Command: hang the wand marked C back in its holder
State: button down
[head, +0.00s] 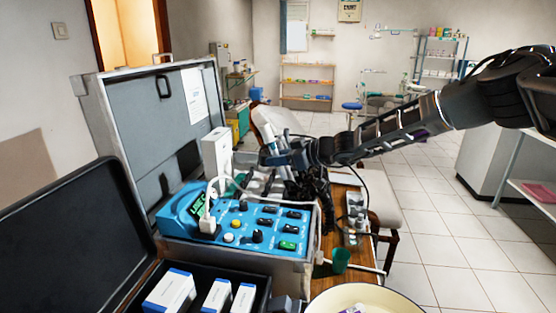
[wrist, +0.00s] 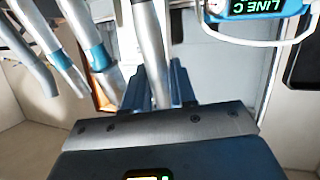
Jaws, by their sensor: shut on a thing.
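My gripper (head: 283,158) is over the back of the open equipment case, behind the blue control unit (head: 245,222). In the wrist view my gripper (wrist: 156,88) is shut on a pale metallic wand (wrist: 150,42), which runs up between the dark blue fingers. In the head view a white tube (head: 264,130) rises slanted at the gripper. No letter is readable on the held wand. Several other silver wands (wrist: 87,38), some with blue bands, hang to its left in the wrist view. A display (wrist: 255,8) there reads "LINE C". I cannot make out an empty holder.
The raised grey case lid (head: 150,125) stands behind the unit. A white box (head: 216,152) stands left of my gripper. Tiled floor (head: 440,210) is open at right.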

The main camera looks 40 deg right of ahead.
aim_at(284, 170)
jog(key=shift+f, duration=0.1)
jog(key=shift+s+d+f+b, duration=0.15)
jog(key=shift+s+f+b, duration=0.05)
jog(key=shift+f+b, duration=0.35)
jog(key=shift+s+d+f+b, duration=0.1)
jog(key=shift+s+f+b, duration=0.05)
jog(key=shift+f+b, duration=0.4)
jog(key=shift+s+d+f+b, duration=0.2)
jog(key=shift+f+b, duration=0.2)
jog(key=shift+f, duration=0.3)
jog(key=shift+f, duration=0.1)
jog(key=shift+s+d+f+b, duration=0.15)
jog(key=shift+s+f+b, duration=0.05)
jog(key=shift+f+b, duration=0.4)
jog(key=shift+s+d+f+b, duration=0.15)
jog(key=shift+f+b, duration=0.25)
jog(key=shift+f, duration=0.25)
jog(key=c, duration=0.8)
grip_release()
jog(key=shift+c, duration=0.2)
jog(key=p+v, duration=0.3)
jog(key=v, duration=0.5)
